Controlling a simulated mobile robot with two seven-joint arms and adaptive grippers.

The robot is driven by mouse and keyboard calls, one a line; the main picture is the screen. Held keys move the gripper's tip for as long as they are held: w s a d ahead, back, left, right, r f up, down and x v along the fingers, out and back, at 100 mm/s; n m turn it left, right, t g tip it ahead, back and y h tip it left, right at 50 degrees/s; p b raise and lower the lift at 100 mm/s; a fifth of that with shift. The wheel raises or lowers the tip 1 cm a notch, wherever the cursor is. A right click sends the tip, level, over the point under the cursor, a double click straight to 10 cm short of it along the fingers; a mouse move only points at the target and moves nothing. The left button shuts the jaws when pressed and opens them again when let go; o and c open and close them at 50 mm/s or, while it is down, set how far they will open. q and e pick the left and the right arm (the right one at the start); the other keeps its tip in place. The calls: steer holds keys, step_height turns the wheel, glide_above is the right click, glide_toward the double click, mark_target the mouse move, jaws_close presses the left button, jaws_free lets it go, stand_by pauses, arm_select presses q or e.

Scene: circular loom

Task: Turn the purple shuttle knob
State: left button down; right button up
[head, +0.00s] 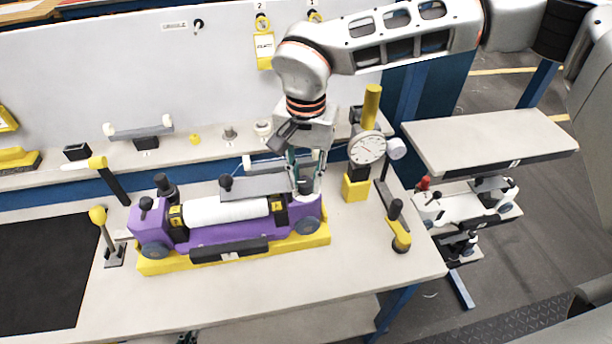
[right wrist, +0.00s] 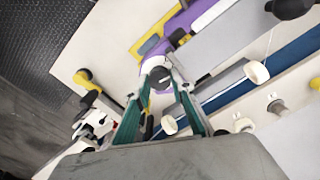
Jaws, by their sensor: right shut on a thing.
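The purple shuttle (head: 225,232) lies in a yellow cradle (head: 290,246) on the bench, with a white roll (head: 226,211) in its middle.
A dial gauge (head: 367,149) on a yellow-topped post stands close right of my right gripper. A yellow-based black lever (head: 398,232) is further right. A yellow-knobbed lever (head: 103,232) stands left of the shuttle. The bench front is clear.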

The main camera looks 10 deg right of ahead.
mark_target(306, 182)
stand_by(0.3)
steer(key=o, duration=0.8)
steer(key=shift+o, duration=0.2)
step_height(306, 182, up, 12)
